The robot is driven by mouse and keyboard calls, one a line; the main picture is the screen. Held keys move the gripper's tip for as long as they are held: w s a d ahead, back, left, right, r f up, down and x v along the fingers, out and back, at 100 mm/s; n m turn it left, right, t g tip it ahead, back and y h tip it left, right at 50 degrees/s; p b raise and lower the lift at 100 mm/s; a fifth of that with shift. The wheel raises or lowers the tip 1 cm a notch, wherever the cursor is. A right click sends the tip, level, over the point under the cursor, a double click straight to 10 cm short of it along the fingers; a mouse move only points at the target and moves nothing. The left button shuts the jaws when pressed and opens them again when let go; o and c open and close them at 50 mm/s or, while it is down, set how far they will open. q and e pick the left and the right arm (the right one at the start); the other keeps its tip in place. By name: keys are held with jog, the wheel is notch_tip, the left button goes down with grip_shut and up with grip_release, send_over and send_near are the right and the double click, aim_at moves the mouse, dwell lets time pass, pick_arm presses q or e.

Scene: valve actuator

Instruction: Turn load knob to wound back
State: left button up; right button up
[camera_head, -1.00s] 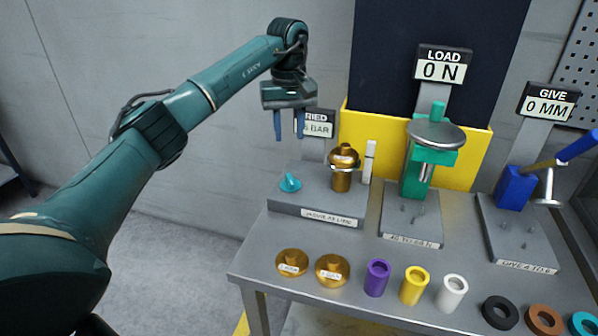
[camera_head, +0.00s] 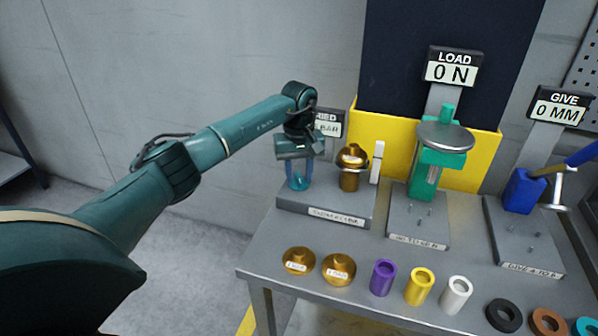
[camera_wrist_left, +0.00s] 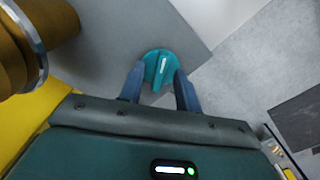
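The round teal knob (camera_head: 299,184) with a white pointer line sits at the left of the left grey station (camera_head: 325,206). It also shows in the left wrist view (camera_wrist_left: 158,66). My left gripper (camera_head: 299,178) points down over it, open, with one blue finger on each side of the knob. I cannot tell if the fingers touch it. The green press (camera_head: 425,175) stands under the LOAD display (camera_head: 451,69), which reads 0 N. My right gripper is not in view.
A brass fitting (camera_head: 350,170) stands close right of the knob. Brass discs (camera_head: 298,261), a purple sleeve (camera_head: 383,277), a yellow sleeve (camera_head: 419,286), a white sleeve (camera_head: 454,294) and rings line the table front. A blue lever device (camera_head: 522,190) stands at right.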

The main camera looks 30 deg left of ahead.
pick_arm(q)
jog(key=shift+c, duration=0.4)
grip_shut()
jog(key=shift+n, duration=0.3)
